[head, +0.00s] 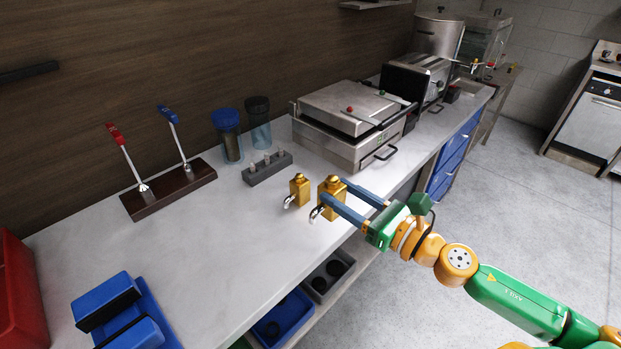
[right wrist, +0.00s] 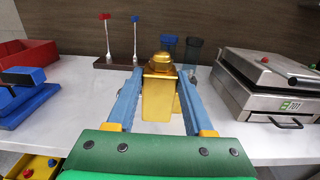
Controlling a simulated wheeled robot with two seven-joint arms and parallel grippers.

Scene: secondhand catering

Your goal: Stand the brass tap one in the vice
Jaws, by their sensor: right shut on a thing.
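Two brass taps with silver spouts are near the counter's front edge in the head view. The right-hand brass tap (head: 331,187) is between the blue fingers of my right gripper (head: 338,191), which is shut on it. It also shows upright between the fingers in the right wrist view (right wrist: 159,95). I cannot tell whether its base touches the counter. The other brass tap (head: 299,190) stands just left of it. The blue vice (head: 146,298) sits at the counter's front left, its two jaw blocks apart with a gap between them. My left gripper is not in view.
A steel grill (head: 348,125) stands right of the taps. A red bin (head: 18,300) is far left. The middle counter is clear.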

